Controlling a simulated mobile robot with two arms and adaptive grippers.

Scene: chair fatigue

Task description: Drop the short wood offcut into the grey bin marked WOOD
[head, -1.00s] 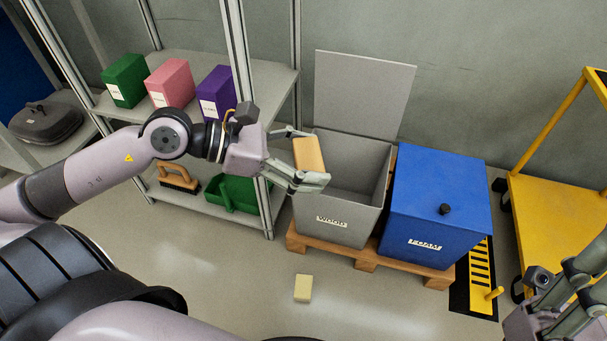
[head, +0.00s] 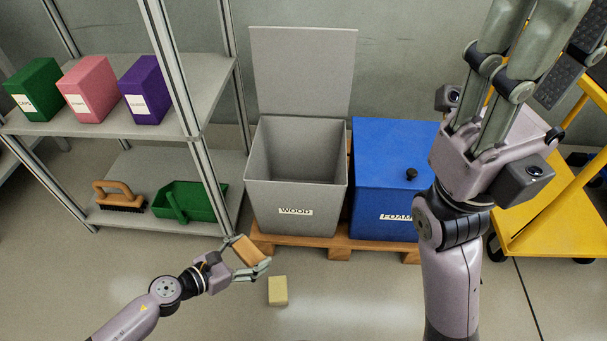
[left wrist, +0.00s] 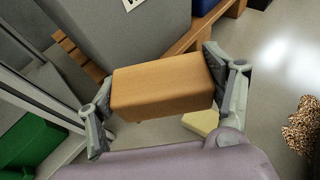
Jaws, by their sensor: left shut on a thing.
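The short wood offcut (head: 248,249) is an orange-brown block. My left gripper (head: 252,255) is shut on it, in front of the pallet and outside the bin. In the left wrist view the offcut (left wrist: 163,85) is gripped between both fingers (left wrist: 160,100). The grey bin marked WOOD (head: 296,215) stands with its lid raised at the back; its visible inside looks empty. My right gripper (head: 520,60) is large in the foreground at the right, pointing up. Its fingertips run out of the picture, so its opening is unclear.
A pale yellow block (head: 278,291) lies on the floor before the pallet (head: 340,246). A closed blue bin (head: 385,170) stands right of the grey one. A shelf (head: 190,115) with coloured boxes stands left; a yellow cart (head: 545,215) is at the right.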

